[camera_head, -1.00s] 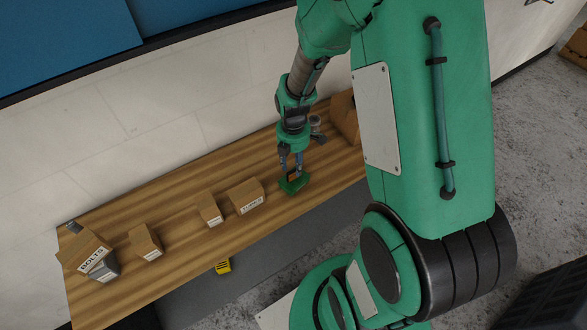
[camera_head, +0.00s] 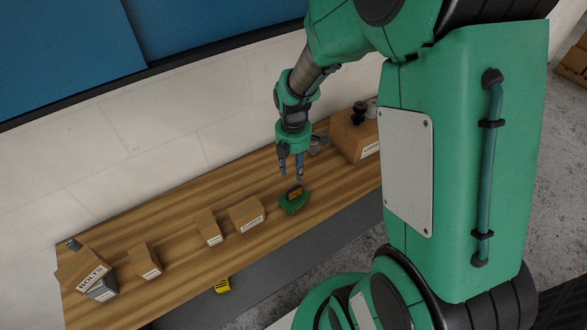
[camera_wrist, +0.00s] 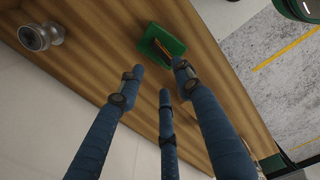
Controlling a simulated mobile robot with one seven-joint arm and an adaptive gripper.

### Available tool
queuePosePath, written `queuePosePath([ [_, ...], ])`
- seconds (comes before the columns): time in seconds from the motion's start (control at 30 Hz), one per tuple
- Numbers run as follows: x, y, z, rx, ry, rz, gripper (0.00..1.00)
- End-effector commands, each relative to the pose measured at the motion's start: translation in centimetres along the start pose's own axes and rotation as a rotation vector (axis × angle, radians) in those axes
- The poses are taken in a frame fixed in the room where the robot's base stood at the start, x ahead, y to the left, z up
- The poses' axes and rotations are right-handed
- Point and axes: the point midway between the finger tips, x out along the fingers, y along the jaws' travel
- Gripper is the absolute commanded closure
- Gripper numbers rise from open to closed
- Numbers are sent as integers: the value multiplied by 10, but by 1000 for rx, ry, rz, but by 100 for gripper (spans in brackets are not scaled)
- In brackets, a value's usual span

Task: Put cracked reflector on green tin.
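The green tin (camera_head: 294,206) lies on the wooden bench near its front edge, right of the centre boxes. The orange cracked reflector (camera_head: 295,192) is on the tin. In the wrist view the green tin (camera_wrist: 158,40) is at the top, with a dark orange strip of the reflector (camera_wrist: 163,47) in it, partly hidden. My gripper (camera_head: 291,176) is just above and behind the tin, pointing down. In the wrist view its fingers (camera_wrist: 158,80) are spread with nothing between them, apart from the reflector.
Small cardboard boxes stand left of the tin, the nearest (camera_head: 246,216) close by. A larger box (camera_head: 357,138) stands at the right end. A metal round part (camera_wrist: 38,37) is on the bench. The bench (camera_head: 187,265) has bare wood between things.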

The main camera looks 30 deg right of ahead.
Motion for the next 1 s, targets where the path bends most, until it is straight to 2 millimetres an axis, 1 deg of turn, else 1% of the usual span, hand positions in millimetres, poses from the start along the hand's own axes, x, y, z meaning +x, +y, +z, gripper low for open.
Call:
queuePosePath([
  [0.3, -1, 0, 0, 3, 0, 1, 65],
  [0.37, -3, 0, -1, 10, -1, 4, 65],
  [0.47, -13, 0, -4, 42, -4, 16, 65],
  [0.57, -30, -2, -10, 105, -8, 38, 65],
  [0.67, -55, -5, -20, 198, -9, 69, 65],
  [0.87, -118, -22, -45, 455, 6, 156, 65],
  [1.0, -159, -41, -64, 652, 38, 218, 65],
])
